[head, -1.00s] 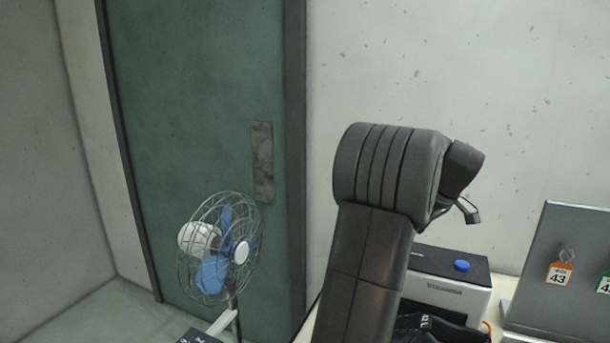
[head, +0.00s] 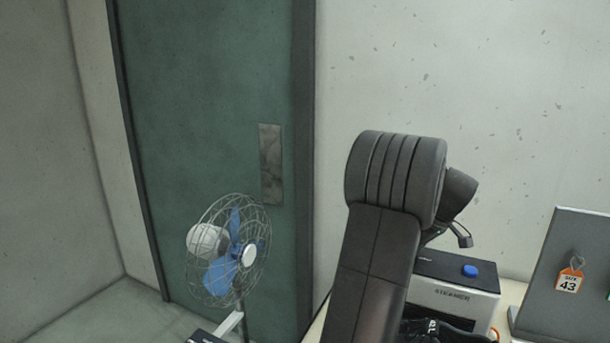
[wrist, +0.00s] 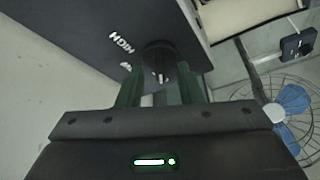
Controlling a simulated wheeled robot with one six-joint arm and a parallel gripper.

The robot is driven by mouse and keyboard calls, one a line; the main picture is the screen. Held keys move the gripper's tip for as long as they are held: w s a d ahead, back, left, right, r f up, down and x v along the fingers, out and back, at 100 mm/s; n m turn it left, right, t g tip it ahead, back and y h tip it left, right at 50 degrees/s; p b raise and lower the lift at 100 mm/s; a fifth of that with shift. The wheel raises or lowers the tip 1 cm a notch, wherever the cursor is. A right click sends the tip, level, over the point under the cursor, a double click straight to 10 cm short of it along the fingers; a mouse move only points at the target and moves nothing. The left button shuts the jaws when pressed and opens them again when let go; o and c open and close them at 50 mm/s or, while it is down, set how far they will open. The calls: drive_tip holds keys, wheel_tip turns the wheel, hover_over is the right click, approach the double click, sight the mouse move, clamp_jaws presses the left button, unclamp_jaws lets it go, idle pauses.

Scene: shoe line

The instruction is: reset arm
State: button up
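My arm (head: 375,260) rises at the centre right of the head view, its bent black joint at the top. The gripper's fingers are not clear in that view. In the wrist view, my gripper (wrist: 160,92) has two green fingers standing apart, with a gap between them. A black knob (wrist: 160,62) on a dark panel (wrist: 85,35) marked "HIGH" shows in that gap. The knob appears to lie beyond the fingers, not clamped; I cannot tell how far off.
A steamer box (head: 455,285) with a blue button (head: 470,271) stands behind my arm. A grey board (head: 565,255) with an orange tag "43" (head: 570,281) is at the right. A caged fan (head: 230,255) stands at left before a green door (head: 205,130).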

drive_tip(key=v, duration=1.3)
drive_tip(key=x, duration=1.3)
drive_tip(key=shift+a+f, duration=0.15)
drive_tip(key=shift+f, duration=0.2)
drive_tip(key=shift+r+m+h, duration=0.1)
drive_tip(key=shift+m+h, duration=0.3)
drive_tip(key=shift+m, duration=0.8)
drive_tip(key=m+h, duration=0.1)
drive_tip(key=m, duration=0.1)
drive_tip(key=shift+a+m+t, duration=0.1)
drive_tip(key=shift+m+t, duration=0.3)
drive_tip(key=m+h, duration=0.2)
drive_tip(key=m, duration=0.2)
drive_tip(key=shift+a+m, duration=0.1)
drive_tip(key=shift+m, duration=0.2)
drive_tip(key=shift+w+a+m+g+h+b, duration=0.1)
drive_tip(key=shift+m+g+h+b, duration=0.3)
drive_tip(key=shift+m, duration=1)
drive_tip(key=shift+m+g+h+b, duration=0.1)
drive_tip(key=shift+m+h+b, duration=0.45)
drive_tip(key=shift+m, duration=0.85)
drive_tip(key=shift+m+g+h, duration=0.55)
drive_tip(key=shift+m+g, duration=0.25)
drive_tip(key=shift+m, duration=1.6)
drive_tip(key=shift+a+r, duration=0.1)
